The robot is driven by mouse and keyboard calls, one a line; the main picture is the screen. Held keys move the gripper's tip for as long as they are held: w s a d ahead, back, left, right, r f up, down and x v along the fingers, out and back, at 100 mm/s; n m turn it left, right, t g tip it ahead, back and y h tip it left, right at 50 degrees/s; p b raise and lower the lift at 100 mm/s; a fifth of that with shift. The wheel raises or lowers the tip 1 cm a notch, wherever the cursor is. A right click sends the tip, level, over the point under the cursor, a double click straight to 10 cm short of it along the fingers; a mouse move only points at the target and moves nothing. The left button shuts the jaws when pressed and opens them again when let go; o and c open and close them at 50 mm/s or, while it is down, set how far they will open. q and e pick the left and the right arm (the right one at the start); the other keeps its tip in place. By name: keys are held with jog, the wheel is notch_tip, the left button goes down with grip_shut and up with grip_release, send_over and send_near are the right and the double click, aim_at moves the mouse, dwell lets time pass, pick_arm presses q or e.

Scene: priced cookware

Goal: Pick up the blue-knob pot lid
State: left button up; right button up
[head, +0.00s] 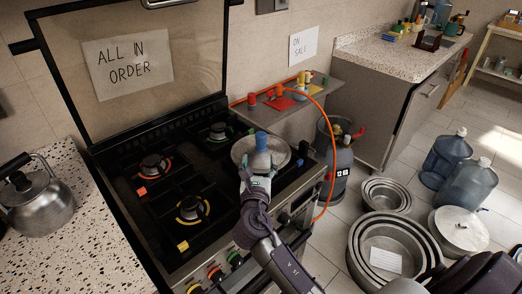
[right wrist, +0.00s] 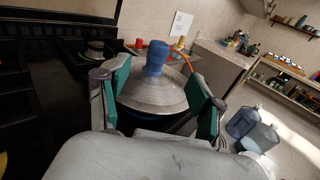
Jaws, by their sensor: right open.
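The pot lid (head: 279,158) with a blue knob (head: 262,141) sits at the right side of the black stove. It also shows in the right wrist view as a round metal lid (right wrist: 150,95) with the blue knob (right wrist: 157,57) upright at its centre. My right gripper (head: 257,172) is in front of the knob in the head view. In the right wrist view its two green-padded fingers (right wrist: 160,100) are spread apart, with the lid and knob beyond and between them, not gripped. My left gripper is not in view.
A kettle (head: 37,196) stands on the speckled counter at left. A small shelf (head: 315,93) with coloured items and an orange hose (head: 331,150) lie behind the lid. Large pots (head: 394,236) and water jugs (head: 468,184) stand on the floor at right.

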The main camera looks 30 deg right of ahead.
aim_at(261, 138)
jog(key=x, duration=0.7)
jog(key=shift+p+x, duration=0.65)
jog(key=shift+x, duration=2.05)
jog(key=shift+r, duration=0.1)
jog(key=shift+c, duration=0.3)
grip_shut()
